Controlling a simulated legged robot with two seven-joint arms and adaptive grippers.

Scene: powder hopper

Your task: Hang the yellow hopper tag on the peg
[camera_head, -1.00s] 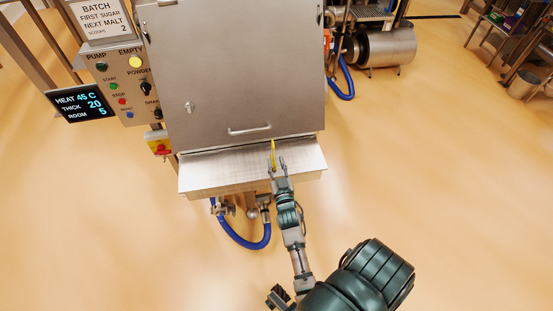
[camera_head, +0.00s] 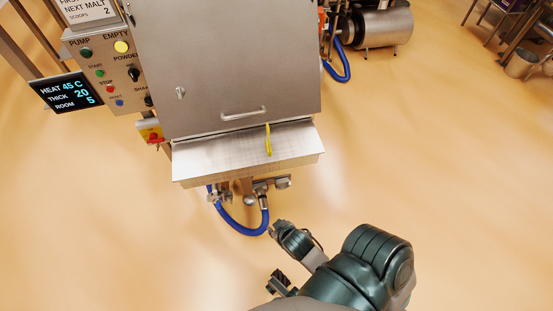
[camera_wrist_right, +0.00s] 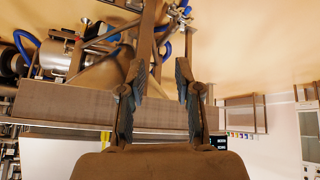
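The yellow hopper tag (camera_head: 268,140) shows in the head view as a narrow strip below the hopper door handle, over the steel shelf. Nothing grips it. Its upper end is near the door's lower edge; I cannot make out the peg or how the tag is held there. My right arm is drawn back from the shelf, near the bottom of the head view. In the right wrist view my right gripper (camera_wrist_right: 160,68) has its two fingers apart with nothing between them. My left gripper is not recognisable in either view.
The steel hopper door (camera_head: 225,65) stands above the sloping shelf (camera_head: 215,158). A control panel (camera_head: 110,80) and a dark display (camera_head: 67,90) are at the left. A blue hose (camera_head: 240,228) hangs below the shelf.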

